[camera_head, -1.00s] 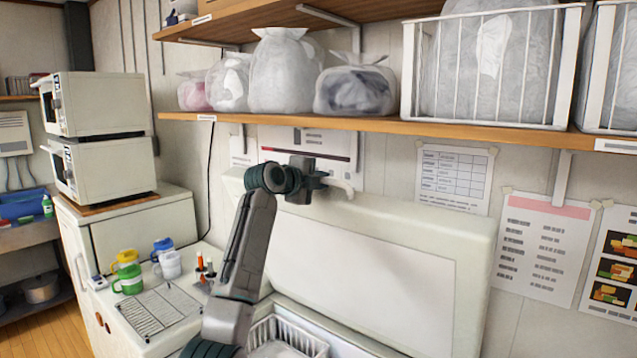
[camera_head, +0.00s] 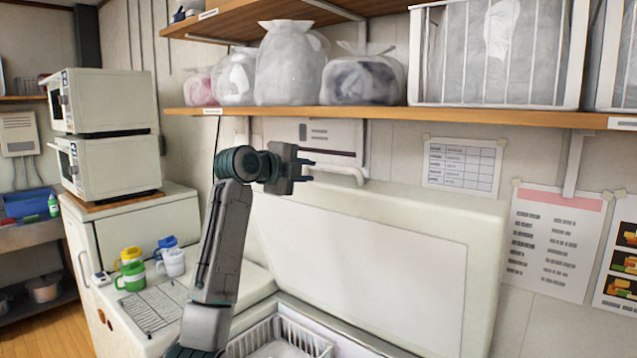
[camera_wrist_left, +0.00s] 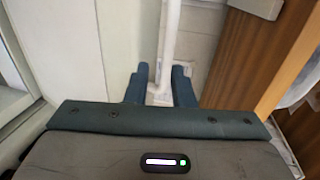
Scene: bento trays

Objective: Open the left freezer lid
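The white left freezer lid (camera_head: 375,265) is raised and stands tilted back near the wall in the head view, with the freezer opening showing below it. Its pale handle (camera_head: 343,173) is at the top edge. My left gripper (camera_head: 308,169) is just left of the handle, with a small gap between them. The left wrist view shows the gripper's two blue-grey fingers (camera_wrist_left: 160,88) apart, with a white bar seen between and beyond them. Nothing is clearly held. My right gripper is not in view.
A wooden shelf (camera_head: 430,116) with bags and wire baskets hangs above the lid. A white wire basket (camera_head: 310,340) sits in the freezer opening. Cups, including a green one (camera_head: 130,277), stand on the white surface to the left, with stacked microwaves (camera_head: 110,168) beyond.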

